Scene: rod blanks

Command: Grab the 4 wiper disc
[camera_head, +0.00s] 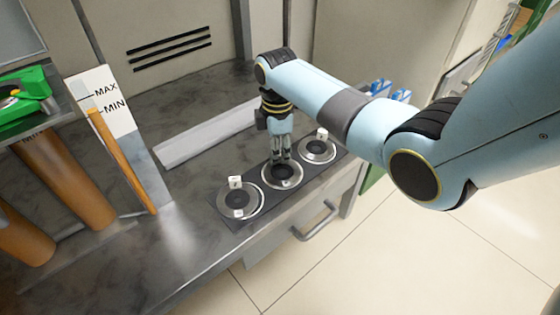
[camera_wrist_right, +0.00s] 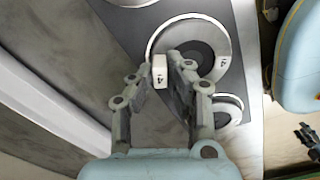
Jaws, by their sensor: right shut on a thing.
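Three round metal discs with dark centres sit in a row on a dark plate (camera_head: 213,200): a left disc (camera_head: 256,208), a middle disc and a right disc (camera_head: 332,155). My right gripper (camera_head: 282,157) points down at the middle disc (camera_head: 285,184). In the right wrist view, my right gripper (camera_wrist_right: 163,72) is shut on a small white tab marked 4 (camera_wrist_right: 160,80). The tab is at the edge of the disc marked 4 (camera_wrist_right: 224,43). The fingers hide part of this disc. The left and right discs also carry white tabs. My left gripper does not show.
A long grey bar (camera_head: 205,133) lies behind the discs on the metal counter (camera_head: 190,240). A MAX/MIN card (camera_head: 100,95), a wooden stick (camera_head: 122,160) and brown cylinders (camera_head: 65,180) stand at left. A drawer handle (camera_head: 316,222) is below the counter's front edge.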

